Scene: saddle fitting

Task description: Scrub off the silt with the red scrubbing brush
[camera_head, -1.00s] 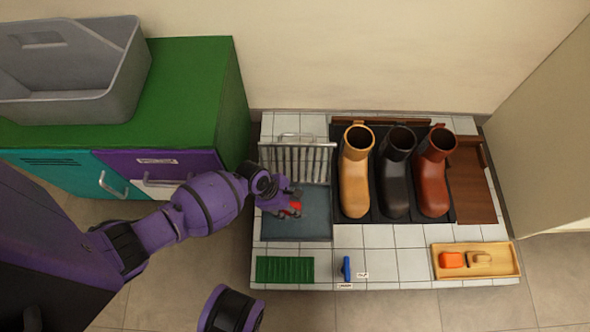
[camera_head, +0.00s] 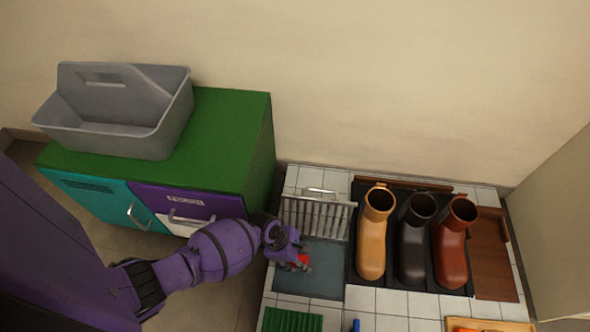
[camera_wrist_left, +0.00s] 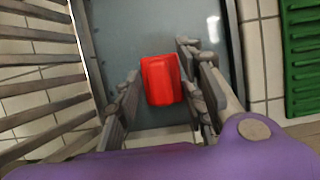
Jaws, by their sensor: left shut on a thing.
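My left gripper (camera_head: 291,262) is shut on the red scrubbing brush (camera_head: 303,260), over the blue-grey panel (camera_head: 320,287) in front of the metal rack. In the left wrist view the brush (camera_wrist_left: 161,80) shows as a red block between the fingers of my left gripper (camera_wrist_left: 160,72), with the panel (camera_wrist_left: 150,30) beneath. I cannot tell whether the brush touches the panel. A few tiny specks show on the panel; no silt is clearly visible. My right gripper is out of view.
A metal rack (camera_head: 316,219) stands behind the panel. Tan (camera_head: 372,250), black (camera_head: 411,255) and red-brown (camera_head: 451,258) boots stand to the right. A green ribbed mat (camera_head: 292,320) lies in front. A grey caddy (camera_head: 120,140) sits on the green-topped cabinet (camera_head: 232,130).

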